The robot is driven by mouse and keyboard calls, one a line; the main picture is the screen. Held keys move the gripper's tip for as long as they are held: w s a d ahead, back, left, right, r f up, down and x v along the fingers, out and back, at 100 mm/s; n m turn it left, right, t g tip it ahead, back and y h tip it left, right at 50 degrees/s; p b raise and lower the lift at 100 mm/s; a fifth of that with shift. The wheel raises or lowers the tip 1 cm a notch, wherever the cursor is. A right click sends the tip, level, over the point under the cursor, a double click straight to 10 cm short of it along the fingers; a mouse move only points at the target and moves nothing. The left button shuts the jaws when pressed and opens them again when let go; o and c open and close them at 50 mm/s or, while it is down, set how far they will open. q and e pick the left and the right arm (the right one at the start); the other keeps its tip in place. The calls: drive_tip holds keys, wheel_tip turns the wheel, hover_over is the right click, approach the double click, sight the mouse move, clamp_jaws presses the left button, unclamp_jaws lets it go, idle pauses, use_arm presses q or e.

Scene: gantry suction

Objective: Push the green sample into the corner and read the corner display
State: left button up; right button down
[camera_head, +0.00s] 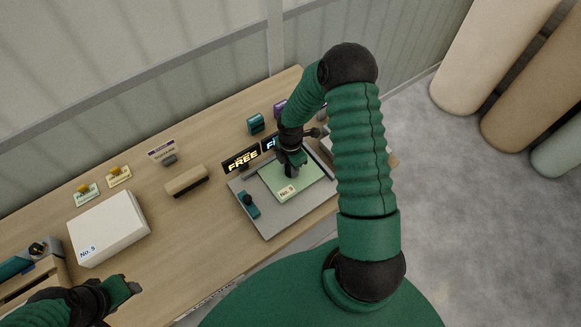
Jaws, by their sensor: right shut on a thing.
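Two dark displays stand along the tray's back edge: one reads FREE (241,159), the other (268,145) is partly hidden by my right arm. My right gripper (291,168) is over the sample's back edge, shut on a small dark part that it mostly hides. I cannot tell whether that part touches the sample. My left gripper (126,287) is low at the left, away from the tray; its opening is unclear.
A teal block with a black knob (249,205) sits on the tray's left side. A white box labelled No. 5 (109,229), a brown block (187,181) and small cards stand on the wooden table to the left. Large rolls (490,55) stand at the far right.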

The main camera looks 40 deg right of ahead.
drive_tip(key=shift+d, duration=0.35)
drive_tip(key=shift+r, duration=0.1)
drive_tip(key=shift+w+d, duration=0.1)
drive_tip(key=shift+d, duration=0.1)
idle(0.7)
drive_tip(key=c, duration=1.2)
unclamp_jaws()
drive_tip(key=shift+o, duration=1)
